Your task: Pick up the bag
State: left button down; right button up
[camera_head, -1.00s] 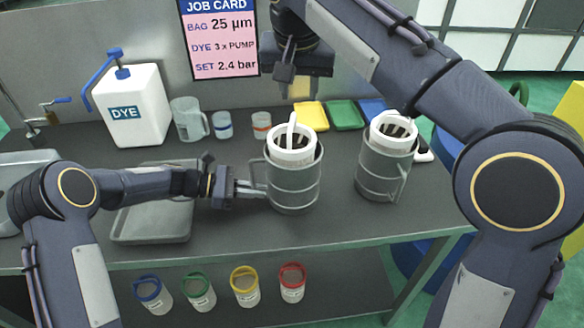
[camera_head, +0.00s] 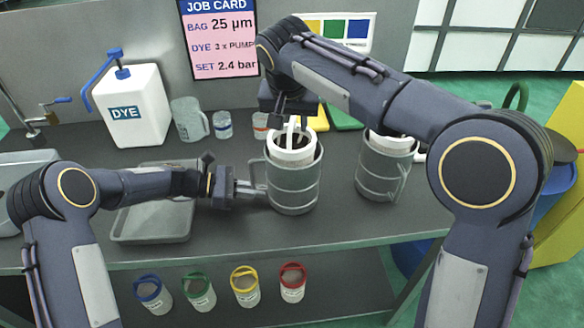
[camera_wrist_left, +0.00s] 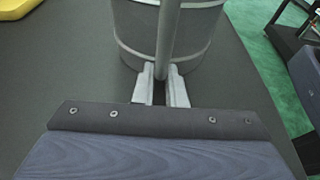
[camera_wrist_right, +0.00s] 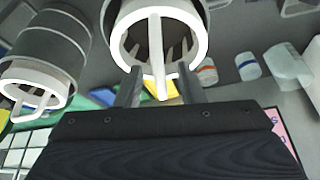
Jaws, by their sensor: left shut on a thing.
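Several small white bags with coloured rims stand on the lower shelf in the head view: blue (camera_head: 155,296), green (camera_head: 201,294), yellow (camera_head: 246,291) and red (camera_head: 293,287). My left gripper (camera_head: 258,190) is shut on the upright handle (camera_wrist_left: 168,42) of the left grey canister (camera_head: 292,190). A white basket (camera_head: 291,158) with an arched handle (camera_wrist_right: 156,50) sits inside that canister. My right gripper (camera_wrist_right: 160,76) is above the canister, its open fingers on either side of the basket handle, with gaps visible.
A second grey canister (camera_head: 380,175) with a white basket stands to the right. A grey tray (camera_head: 150,228), a white dye jug (camera_head: 132,105), a clear jug (camera_head: 188,120) and small jars (camera_head: 222,124) are on the bench. The job card (camera_head: 219,40) reads 25 µm.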

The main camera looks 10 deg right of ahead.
jog(key=shift+w+f, duration=0.1)
jog(key=shift+f, duration=0.15)
grip_shut()
dwell(0.3)
notch_tip(320, 180, up, 10)
jog(key=shift+r, duration=0.1)
dwell(0.3)
pick_arm(q)
jog(key=c, duration=1.4)
grip_release()
